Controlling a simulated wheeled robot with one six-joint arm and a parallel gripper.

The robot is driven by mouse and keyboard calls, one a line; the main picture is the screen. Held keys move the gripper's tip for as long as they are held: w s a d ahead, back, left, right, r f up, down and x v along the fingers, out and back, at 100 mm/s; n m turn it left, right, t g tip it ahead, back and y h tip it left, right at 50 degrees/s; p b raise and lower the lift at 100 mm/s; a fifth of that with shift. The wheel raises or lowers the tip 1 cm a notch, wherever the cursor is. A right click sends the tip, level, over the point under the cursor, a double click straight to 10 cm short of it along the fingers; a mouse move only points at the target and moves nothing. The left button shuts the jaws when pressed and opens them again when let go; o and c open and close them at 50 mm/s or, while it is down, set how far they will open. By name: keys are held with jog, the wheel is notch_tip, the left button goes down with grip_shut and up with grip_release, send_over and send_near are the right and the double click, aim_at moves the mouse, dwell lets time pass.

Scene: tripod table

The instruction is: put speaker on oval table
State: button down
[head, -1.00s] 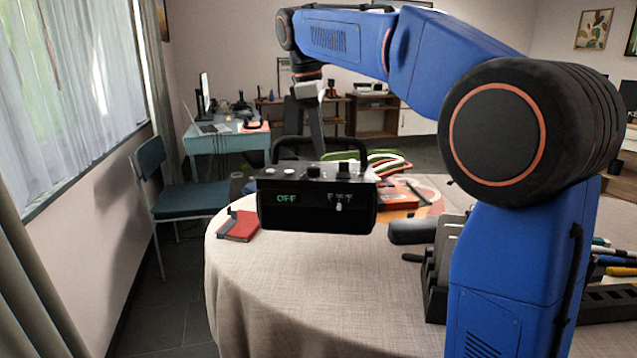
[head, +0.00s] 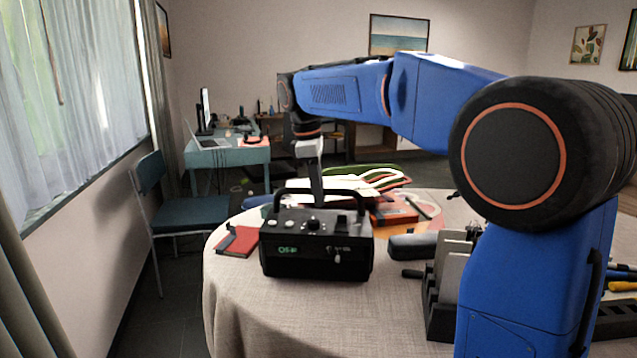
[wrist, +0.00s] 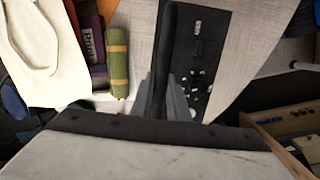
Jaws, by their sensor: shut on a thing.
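The speaker (head: 316,250) is a black box with a top carry handle, knobs and a small green display. It is upright at the near left part of the cloth-covered table (head: 310,315). I cannot tell whether its base touches the cloth. My gripper (head: 318,194) comes down from above and is shut on the handle. In the wrist view the fingers of my gripper (wrist: 166,97) are on both sides of the black handle bar, with the speaker (wrist: 203,45) beyond it. My gripper hides part of the handle.
A red notebook (head: 238,241) lies close to the speaker's left. Behind are a red book (head: 393,212) and a bag (head: 375,178). A dark case (head: 413,245) and a black rack (head: 440,295) stand to the right. The table's front left is clear.

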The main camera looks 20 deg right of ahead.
jog(key=shift+f, duration=0.2)
jog(key=c, duration=1.7)
grip_release()
jog(key=shift+f, duration=0.1)
jog(key=r, duration=0.4)
jog(key=a+r, duration=0.1)
jog(key=r, duration=0.3)
jog(key=a+r, duration=0.1)
jog(key=r, duration=0.3)
jog(key=shift+s, duration=0.25)
